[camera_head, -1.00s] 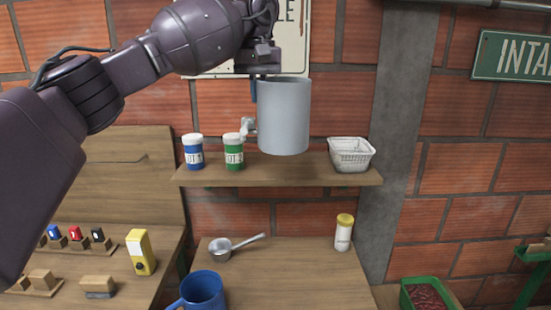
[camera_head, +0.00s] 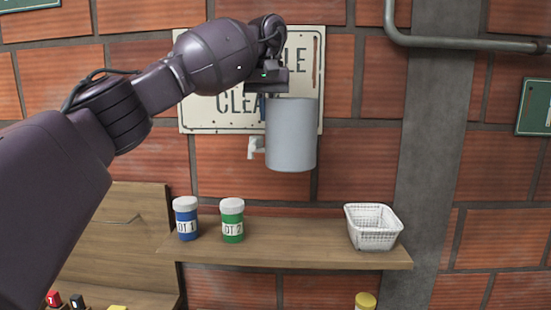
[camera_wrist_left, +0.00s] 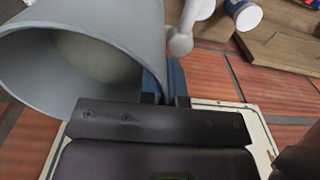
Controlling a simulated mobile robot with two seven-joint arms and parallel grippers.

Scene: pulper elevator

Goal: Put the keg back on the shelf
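The keg (camera_head: 291,136) is a plain grey cylinder with a pale tap on its left side in the head view. It hangs upright in the air, above the middle of the wooden shelf (camera_head: 300,255) in the picture, with a visible gap under it. My left gripper (camera_head: 264,100) is shut on the keg's upper edge. In the left wrist view the keg (camera_wrist_left: 140,20) shows its open, hollow end, and a blue finger of my left gripper (camera_wrist_left: 168,85) lies against its wall. The other finger is mostly hidden. My right gripper is not in view.
A blue-labelled jar (camera_head: 186,220) and a green jar (camera_head: 232,222) stand at the shelf's left. A white wire basket (camera_head: 374,228) stands at its right end. The shelf between green jar and basket is clear. A sign (camera_head: 215,115) hangs on the brick wall behind.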

